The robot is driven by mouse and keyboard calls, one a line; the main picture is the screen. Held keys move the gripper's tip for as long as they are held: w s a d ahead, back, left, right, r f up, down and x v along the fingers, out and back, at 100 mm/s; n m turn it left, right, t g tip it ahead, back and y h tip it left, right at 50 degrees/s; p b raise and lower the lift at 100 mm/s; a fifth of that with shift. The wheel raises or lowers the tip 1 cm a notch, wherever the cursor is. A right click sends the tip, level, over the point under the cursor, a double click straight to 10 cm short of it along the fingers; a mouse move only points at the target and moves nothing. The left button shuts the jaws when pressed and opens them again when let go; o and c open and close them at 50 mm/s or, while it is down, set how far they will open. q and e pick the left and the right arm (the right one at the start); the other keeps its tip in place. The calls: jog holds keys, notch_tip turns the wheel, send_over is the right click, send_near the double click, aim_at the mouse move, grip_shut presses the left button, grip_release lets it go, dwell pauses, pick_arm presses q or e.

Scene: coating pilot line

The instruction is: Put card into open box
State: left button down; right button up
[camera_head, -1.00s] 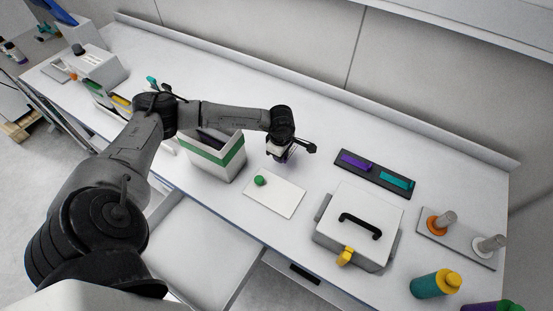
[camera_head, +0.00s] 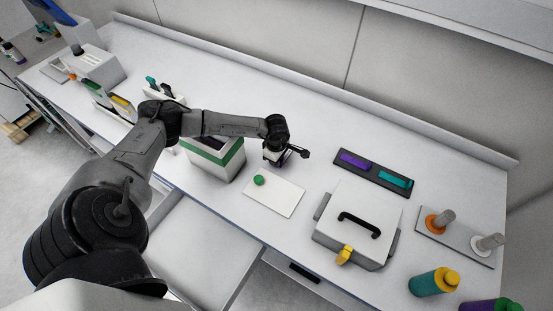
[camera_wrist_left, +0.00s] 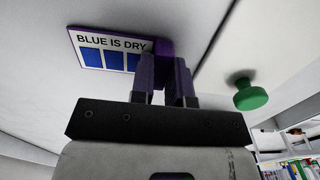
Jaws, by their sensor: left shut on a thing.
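The card (camera_wrist_left: 104,58) shows in the left wrist view, white with a purple edge, blue squares and the words "BLUE IS DRY". My left gripper (camera_head: 273,158) is shut on its purple tab (camera_wrist_left: 164,50). In the head view the gripper is just right of the open box, above the bench, and the card cannot be made out there. The open box (camera_head: 214,165) is white with a green band; its top is open and its inside looks dark, partly hidden behind my left arm. My right gripper is not in view.
A white plate (camera_head: 285,198) with a green knob (camera_head: 259,180) lies in front of the gripper. A closed case (camera_head: 340,225) with a black handle stands to the right. A dark tray (camera_head: 375,180) holds purple and teal blocks.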

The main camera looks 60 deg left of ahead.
pick_arm(q)
jog(key=shift+f, duration=0.2)
jog(key=c, duration=1.1)
grip_release()
jog(key=shift+r, duration=0.1)
notch_tip(320, 180, up, 11)
jog(key=shift+r, duration=0.15)
jog(key=o, duration=0.3)
jog(key=shift+r, duration=0.45)
jog(key=o, duration=0.4)
